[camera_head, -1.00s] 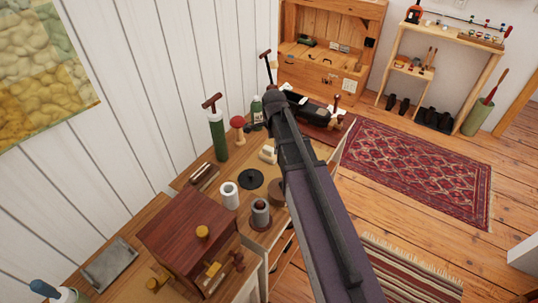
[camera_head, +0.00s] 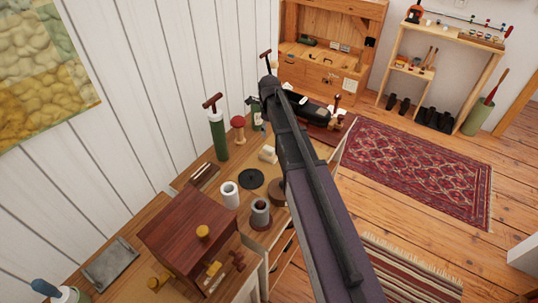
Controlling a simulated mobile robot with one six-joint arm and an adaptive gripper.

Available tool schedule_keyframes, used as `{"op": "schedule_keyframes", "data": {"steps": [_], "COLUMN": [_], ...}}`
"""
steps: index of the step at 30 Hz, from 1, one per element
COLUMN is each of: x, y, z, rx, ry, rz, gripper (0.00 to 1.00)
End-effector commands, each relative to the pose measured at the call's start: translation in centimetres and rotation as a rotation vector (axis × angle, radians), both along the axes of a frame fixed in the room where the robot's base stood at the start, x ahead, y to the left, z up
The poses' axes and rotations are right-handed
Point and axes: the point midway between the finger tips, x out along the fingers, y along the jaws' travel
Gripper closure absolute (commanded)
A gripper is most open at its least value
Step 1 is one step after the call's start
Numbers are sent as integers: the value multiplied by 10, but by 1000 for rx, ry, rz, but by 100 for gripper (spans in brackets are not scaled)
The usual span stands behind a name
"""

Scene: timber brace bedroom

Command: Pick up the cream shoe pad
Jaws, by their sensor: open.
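A small cream block (camera_head: 268,154), which looks like the cream shoe pad, lies on the wooden bench top (camera_head: 232,172) near its middle. It sits just left of my dark arm, beyond a flat black disc (camera_head: 251,179). My arm crosses the picture from the lower right up to a bend above the bench. My gripper does not show; the arm hides the area behind it, so I cannot tell how far it is from the pad.
A red-brown cabinet (camera_head: 185,228), white roll (camera_head: 230,195), grey cup (camera_head: 261,213), green pump bottle (camera_head: 217,136) and red-topped stand (camera_head: 238,128) crowd the bench. The wall borders its left side. Open floor with a red rug (camera_head: 420,172) lies right.

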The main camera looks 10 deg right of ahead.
Motion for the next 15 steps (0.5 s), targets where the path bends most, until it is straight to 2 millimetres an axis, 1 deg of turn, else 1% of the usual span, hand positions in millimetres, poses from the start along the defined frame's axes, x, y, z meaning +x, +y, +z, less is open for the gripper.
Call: {"op": "schedule_keyframes", "data": {"steps": [8,15], "x": [0,0], "y": [0,0], "z": [-1,-13], "rx": [0,0], "ry": [0,0], "rz": [2,3], "gripper": [0,0]}}
